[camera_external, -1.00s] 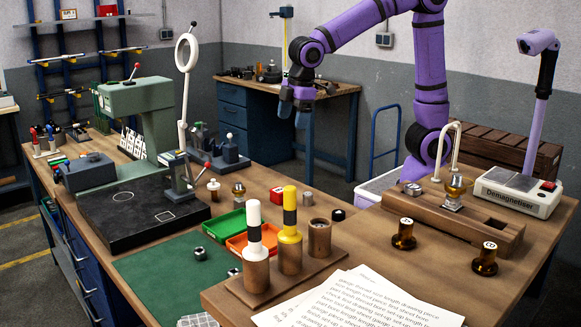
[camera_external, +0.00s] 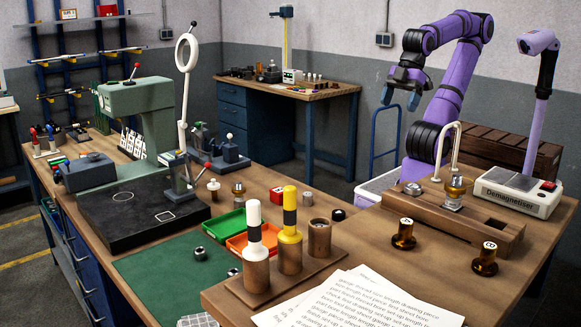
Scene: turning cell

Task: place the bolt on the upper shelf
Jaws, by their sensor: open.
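My gripper (camera_external: 402,99) hangs in the air, fingers down and apart, with nothing between them. It is in front of the grey wall, well above the benches. No bolt can be made out for certain; small dark metal pieces (camera_external: 201,254) lie on the green mat (camera_external: 150,272), but their kind is too small to tell. The upper shelf (camera_external: 88,20) is probably the grey board high on the blue rack at the back left, with a few small boxes on it. My gripper is far to the right of it.
The near bench holds a green press (camera_external: 145,105), a black plate (camera_external: 115,222), an orange tray (camera_external: 250,243), a wooden stand with yellow and white handled gauges (camera_external: 290,235), brass pieces (camera_external: 404,235) and a demagnetiser (camera_external: 515,192). Small items crowd the back bench (camera_external: 330,88).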

